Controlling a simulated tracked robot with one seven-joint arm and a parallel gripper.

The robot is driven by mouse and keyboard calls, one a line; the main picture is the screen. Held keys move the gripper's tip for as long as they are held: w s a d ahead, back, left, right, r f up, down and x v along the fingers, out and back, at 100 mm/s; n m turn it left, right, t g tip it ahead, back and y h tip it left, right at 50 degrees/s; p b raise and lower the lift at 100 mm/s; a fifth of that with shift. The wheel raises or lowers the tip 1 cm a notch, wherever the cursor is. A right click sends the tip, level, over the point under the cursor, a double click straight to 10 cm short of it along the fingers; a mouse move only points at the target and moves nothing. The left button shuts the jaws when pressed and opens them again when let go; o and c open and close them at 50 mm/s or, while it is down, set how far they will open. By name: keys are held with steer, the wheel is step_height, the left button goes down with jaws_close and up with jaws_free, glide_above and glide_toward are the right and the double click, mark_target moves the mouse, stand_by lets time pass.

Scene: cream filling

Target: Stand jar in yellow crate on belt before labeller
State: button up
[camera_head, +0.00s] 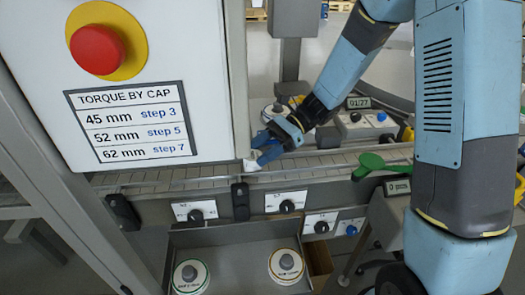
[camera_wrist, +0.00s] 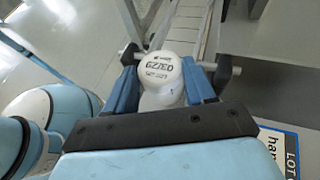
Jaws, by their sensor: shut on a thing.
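My gripper (camera_head: 262,150) is shut on a small white jar (camera_head: 250,164) and holds it at the belt (camera_head: 200,178), beside the right edge of the white cabinet. In the wrist view the jar (camera_wrist: 160,72) sits between the two blue fingers, its white end with printed black characters facing the camera. I cannot tell whether the jar touches the belt. No yellow crate shows clearly, and the labeller cannot be made out for certain.
The white cabinet (camera_head: 190,75) with a red button stands close on the left. A tray (camera_head: 237,255) below the belt holds two round lidded pots, green-rimmed and orange-rimmed. Knobs line the belt's front. A green-handled thing (camera_head: 375,166) lies right of the gripper.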

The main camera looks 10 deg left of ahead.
steer(key=shift+f, duration=0.25)
steer(key=o, duration=1.1)
steer(key=shift+c, duration=0.2)
steer(key=shift+w+d+r, duration=0.1)
steer(key=shift+d+r, duration=0.1)
steer(key=shift+r, duration=0.1)
steer(key=v, duration=1.1)
steer(key=shift+w+d, duration=0.15)
steer(key=shift+d, duration=0.1)
steer(key=shift+r, duration=0.2)
